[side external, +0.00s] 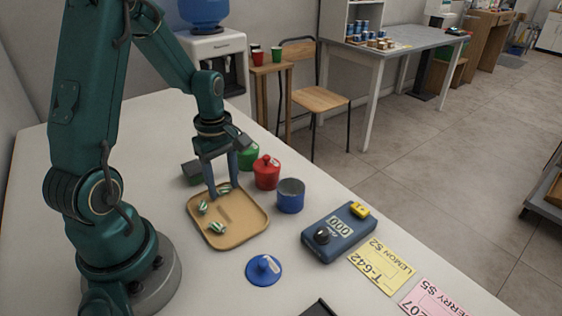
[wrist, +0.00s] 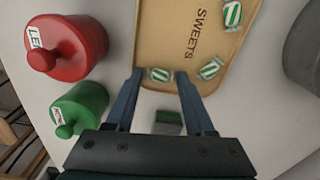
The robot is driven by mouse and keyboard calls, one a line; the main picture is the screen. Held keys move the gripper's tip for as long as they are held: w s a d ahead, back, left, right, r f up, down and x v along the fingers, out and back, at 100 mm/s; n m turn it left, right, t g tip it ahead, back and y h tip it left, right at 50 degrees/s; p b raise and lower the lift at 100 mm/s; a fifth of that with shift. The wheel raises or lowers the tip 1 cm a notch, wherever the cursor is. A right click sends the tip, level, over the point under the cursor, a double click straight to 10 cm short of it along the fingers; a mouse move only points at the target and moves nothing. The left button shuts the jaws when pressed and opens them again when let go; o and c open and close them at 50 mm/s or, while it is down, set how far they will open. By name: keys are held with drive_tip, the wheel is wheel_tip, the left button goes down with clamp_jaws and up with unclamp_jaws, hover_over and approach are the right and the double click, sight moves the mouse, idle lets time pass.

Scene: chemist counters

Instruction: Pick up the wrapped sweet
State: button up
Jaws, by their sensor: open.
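Three wrapped sweets, striped green and white, lie on a tan tray (side external: 240,235) marked "SWEETS", which also shows in the wrist view (wrist: 175,20). In the wrist view one sweet (wrist: 160,74) lies between my fingertips, a second sweet (wrist: 210,69) lies just right of the right finger, and a third sweet (wrist: 232,14) is farther up. My gripper (wrist: 160,75) is open, with a finger on each side of the first sweet. In the side view my gripper (side external: 225,187) points down at the tray's far end, fingertips low. Whether the fingers touch the sweet or tray, I cannot tell.
Close behind the tray stand a red jar (side external: 267,174), a green jar (side external: 249,158), an open blue jar (side external: 291,198) and a dark block (side external: 191,173). A blue lid (side external: 264,271), a blue scale (side external: 339,233) and yellow and pink cards lie toward the front right.

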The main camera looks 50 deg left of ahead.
sight(224, 188)
clamp_jaws()
wheel_tip(224, 188, up, 10)
idle(0.6)
